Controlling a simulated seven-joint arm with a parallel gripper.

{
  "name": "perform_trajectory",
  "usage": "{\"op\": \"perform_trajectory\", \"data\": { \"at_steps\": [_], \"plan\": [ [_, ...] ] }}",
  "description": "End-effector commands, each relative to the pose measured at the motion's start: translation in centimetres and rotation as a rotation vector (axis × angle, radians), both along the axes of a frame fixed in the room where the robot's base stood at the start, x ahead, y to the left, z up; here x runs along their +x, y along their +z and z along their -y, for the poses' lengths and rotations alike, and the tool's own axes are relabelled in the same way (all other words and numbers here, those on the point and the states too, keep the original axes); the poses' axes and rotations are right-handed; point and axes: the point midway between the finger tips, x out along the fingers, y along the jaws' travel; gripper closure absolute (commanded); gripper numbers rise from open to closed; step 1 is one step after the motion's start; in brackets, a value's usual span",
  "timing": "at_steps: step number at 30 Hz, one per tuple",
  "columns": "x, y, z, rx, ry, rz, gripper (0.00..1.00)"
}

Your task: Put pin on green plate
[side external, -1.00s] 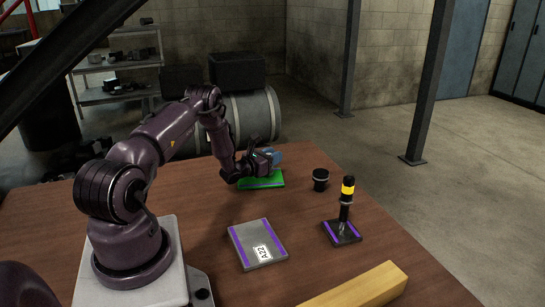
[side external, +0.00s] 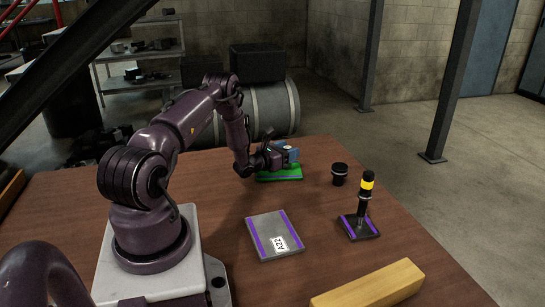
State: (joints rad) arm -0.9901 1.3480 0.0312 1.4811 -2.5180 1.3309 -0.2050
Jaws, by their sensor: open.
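A short black cylinder (side external: 339,175) stands to the right of the green plate. A tall black rod with a yellow band (side external: 366,188) stands upright on a small dark plate (side external: 361,230) with purple edges. I cannot tell for sure which object is the pin.
A grey plate with purple stripes and a white label (side external: 262,238) lies flat mid-table. A wooden block (side external: 368,287) lies near the front. The table (side external: 315,215) is clear between the grey plate and the dark plate.

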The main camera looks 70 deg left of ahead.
Motion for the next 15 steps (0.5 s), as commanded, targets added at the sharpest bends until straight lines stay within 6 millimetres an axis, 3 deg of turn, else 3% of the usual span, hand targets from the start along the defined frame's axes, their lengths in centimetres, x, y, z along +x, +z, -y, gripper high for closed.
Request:
{"op": "perform_trajectory", "data": {
  "at_steps": [9, 15],
  "plan": [
    [-6.4, 0.0, 2.6, -0.003, 0.002, -0.001, 0.46],
    [-8.7, 0.0, 3.7, 0.000, -0.001, 0.000, 0.46]
  ]
}}
